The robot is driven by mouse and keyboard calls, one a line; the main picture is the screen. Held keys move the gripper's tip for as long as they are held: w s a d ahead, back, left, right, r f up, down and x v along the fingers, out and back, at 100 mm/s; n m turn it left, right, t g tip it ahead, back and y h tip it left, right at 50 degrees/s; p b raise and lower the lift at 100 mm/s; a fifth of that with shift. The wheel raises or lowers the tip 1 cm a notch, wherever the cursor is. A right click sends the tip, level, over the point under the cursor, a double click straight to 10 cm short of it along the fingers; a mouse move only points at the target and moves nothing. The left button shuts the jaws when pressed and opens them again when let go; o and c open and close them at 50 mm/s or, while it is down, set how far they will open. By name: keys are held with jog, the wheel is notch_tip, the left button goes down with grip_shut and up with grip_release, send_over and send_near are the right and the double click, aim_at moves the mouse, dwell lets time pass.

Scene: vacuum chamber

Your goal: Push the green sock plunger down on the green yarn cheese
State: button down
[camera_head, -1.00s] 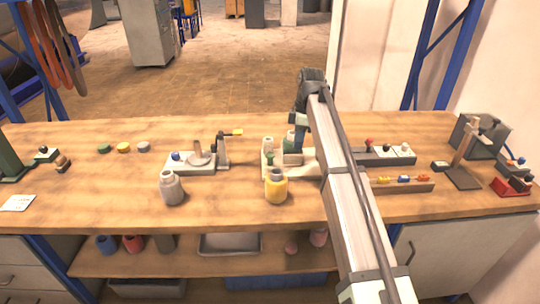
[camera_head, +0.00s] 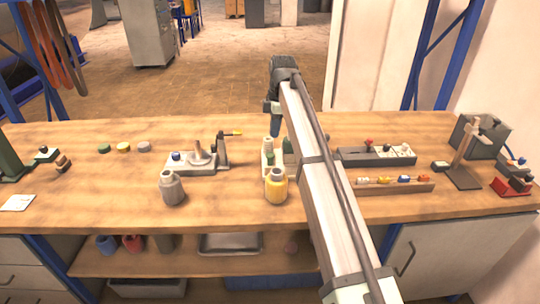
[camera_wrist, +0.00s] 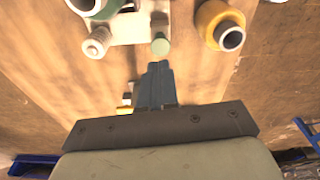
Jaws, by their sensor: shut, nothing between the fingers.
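A pale fixture (camera_head: 265,163) stands mid-bench, partly hidden by my arm. A small green knob (camera_head: 270,155), which looks like the green sock plunger, stands at its front; I take the round green top (camera_wrist: 160,46) in the wrist view for the same knob. A larger green piece (camera_head: 288,145), perhaps the green yarn cheese, is beside it, half covered by my arm; a green piece (camera_wrist: 98,5) also shows at the wrist view's top edge. My gripper (camera_head: 275,131) is shut and empty, pointing down. In the wrist view its fingertips (camera_wrist: 158,66) appear just below the knob; contact cannot be told.
A yellow jar (camera_head: 276,188) stands close in front of the fixture, and a grey jar (camera_head: 172,190) farther left. A fixture with a lever (camera_head: 222,150) is to the left. A dark block with knobs (camera_head: 375,157) and a rack (camera_head: 395,187) lie right of my arm.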

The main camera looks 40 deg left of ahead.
aim_at(272, 154)
jog(key=shift+s+a+f, duration=0.1)
jog(key=shift+s+f, duration=0.05)
jog(key=shift+f, duration=1.55)
jog(key=shift+s+a+f, duration=0.1)
jog(key=shift+f, duration=1.55)
jog(key=shift+f, duration=0.1)
jog(key=shift+f, duration=1.4)
jog(key=shift+r, duration=0.15)
jog(key=shift+w+d+r, duration=0.25)
jog(key=shift+w+d, duration=0.25)
jog(key=shift+w, duration=0.1)
jog(key=shift+w+d+r, duration=0.25)
jog(key=shift+w+d, duration=0.2)
jog(key=shift+w, duration=0.15)
notch_tip(272, 154, up, 14)
jog(key=w, duration=0.1)
jog(key=shift+d, duration=0.4)
jog(key=shift+f, duration=0.15)
